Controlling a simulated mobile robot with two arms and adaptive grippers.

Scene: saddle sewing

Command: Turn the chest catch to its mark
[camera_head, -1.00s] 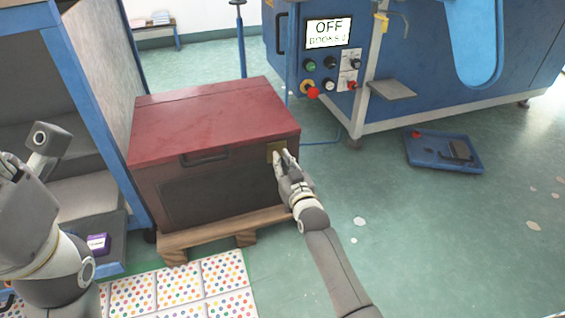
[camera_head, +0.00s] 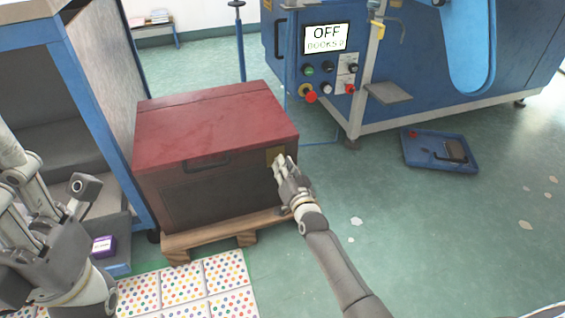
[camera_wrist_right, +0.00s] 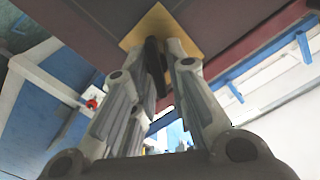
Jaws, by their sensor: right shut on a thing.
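The chest (camera_head: 215,150) has a red lid and a dark brown front, and its lid is down. A brass plate (camera_head: 274,154) sits near the front's upper right corner. My right gripper (camera_head: 281,165) is at this plate, and its fingers hide most of the catch. In the right wrist view the brass plate (camera_wrist_right: 188,32) shows with the dark catch (camera_wrist_right: 154,58) between the fingertips of my right gripper (camera_wrist_right: 160,60), shut on it. The mark cannot be made out. My left gripper (camera_head: 35,275) is at the lower left, away from the chest, its fingers unclear.
The chest stands on a wooden pallet (camera_head: 210,238). A blue shelf unit (camera_head: 108,110) with a purple box (camera_head: 103,246) is close on the left. A blue machine (camera_head: 400,70) and a blue tray (camera_head: 440,165) are on the right.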

